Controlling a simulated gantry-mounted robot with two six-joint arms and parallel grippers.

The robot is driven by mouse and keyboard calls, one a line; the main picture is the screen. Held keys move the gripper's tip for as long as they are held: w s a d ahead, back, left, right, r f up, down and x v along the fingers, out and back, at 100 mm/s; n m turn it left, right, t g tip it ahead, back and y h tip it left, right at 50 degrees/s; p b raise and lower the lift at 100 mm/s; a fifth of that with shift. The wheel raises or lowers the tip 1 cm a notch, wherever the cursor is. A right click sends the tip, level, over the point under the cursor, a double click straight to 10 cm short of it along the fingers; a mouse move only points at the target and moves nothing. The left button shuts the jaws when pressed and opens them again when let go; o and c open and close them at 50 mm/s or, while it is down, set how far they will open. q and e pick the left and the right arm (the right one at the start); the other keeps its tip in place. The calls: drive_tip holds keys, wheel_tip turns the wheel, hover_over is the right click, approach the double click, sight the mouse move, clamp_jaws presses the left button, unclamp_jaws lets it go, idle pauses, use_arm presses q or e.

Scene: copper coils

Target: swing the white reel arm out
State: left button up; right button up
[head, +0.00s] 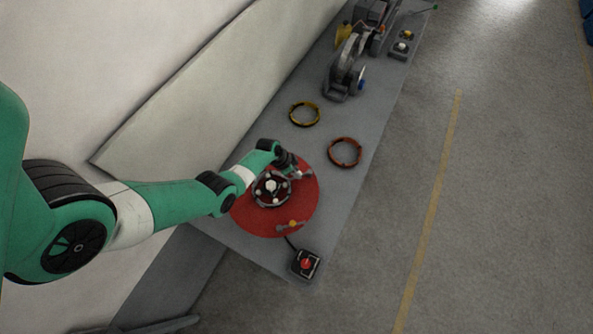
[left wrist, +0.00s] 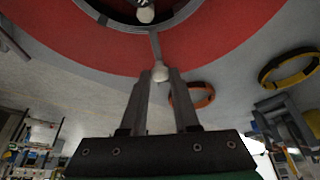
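A red reel disc (head: 262,222) lies on the grey bench with a dark hub (head: 271,188) bearing white knobs at its middle. An arm with an orange knob (head: 292,223) points toward the front of the disc. My left gripper (head: 301,174) is over the disc's far right part. In the left wrist view, the white reel arm (left wrist: 154,45) runs out from the hub to a white knob (left wrist: 160,72). The knob fills the narrow gap between my left fingertips, which look shut on it. My right gripper is not in view.
A control box with a red button (head: 306,264) sits near the bench's front edge. A yellow coil (head: 304,114) and a copper-red coil (head: 345,152) lie beyond the disc. A grey machine (head: 346,70) stands farther back. A pale panel (head: 180,85) borders the bench's left.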

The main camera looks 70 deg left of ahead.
use_arm(q)
clamp_jaws()
idle(1.0)
